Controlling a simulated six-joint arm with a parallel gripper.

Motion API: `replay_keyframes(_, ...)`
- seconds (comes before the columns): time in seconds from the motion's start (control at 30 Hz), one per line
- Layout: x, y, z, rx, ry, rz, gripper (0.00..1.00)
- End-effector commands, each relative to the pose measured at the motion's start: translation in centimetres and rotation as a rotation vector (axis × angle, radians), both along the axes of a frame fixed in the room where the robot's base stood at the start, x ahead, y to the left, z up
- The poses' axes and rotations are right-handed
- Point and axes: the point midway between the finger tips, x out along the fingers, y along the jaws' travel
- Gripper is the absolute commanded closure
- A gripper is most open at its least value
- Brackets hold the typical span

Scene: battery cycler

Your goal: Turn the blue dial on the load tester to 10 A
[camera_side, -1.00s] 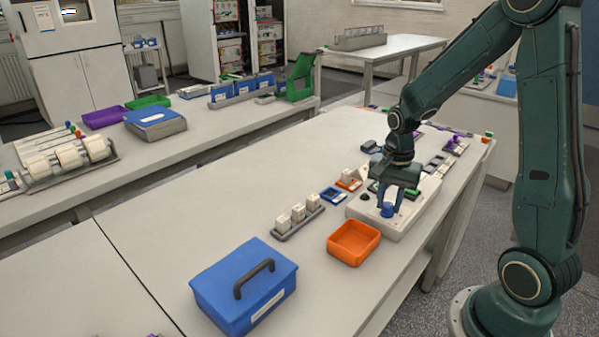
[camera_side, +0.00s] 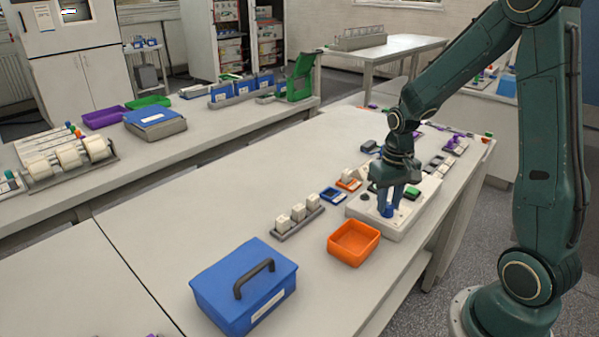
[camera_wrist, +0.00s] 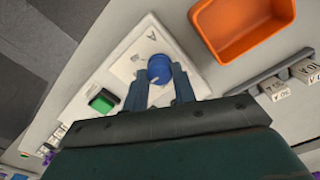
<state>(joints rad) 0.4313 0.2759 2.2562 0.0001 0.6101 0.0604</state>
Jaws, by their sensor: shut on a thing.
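The load tester (camera_side: 412,216) is a pale, low box near the right edge of the bench. Its blue dial (camera_side: 388,211) sits on the near part of its top face. My gripper (camera_side: 389,199) points down over the tester and is shut on the dial. In the wrist view the blue dial (camera_wrist: 159,68) lies between my two fingertips (camera_wrist: 160,82). A white plate around the dial carries a letter A and small marks. The marks are too small to read. A green button (camera_wrist: 102,101) is on the tester beside the dial.
An orange tray (camera_side: 354,243) stands close to the tester's near side. A rack of white blocks (camera_side: 298,217) and a small blue tray (camera_side: 333,195) lie to its left. A blue box with a dark handle (camera_side: 243,287) is nearer. The bench's left middle is clear.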

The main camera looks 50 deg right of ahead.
Motion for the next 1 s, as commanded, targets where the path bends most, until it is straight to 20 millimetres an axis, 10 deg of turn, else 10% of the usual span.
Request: replay_keyframes(1.0,0.1,0.04,0.11,-0.002,-0.003,0.95,0.96)
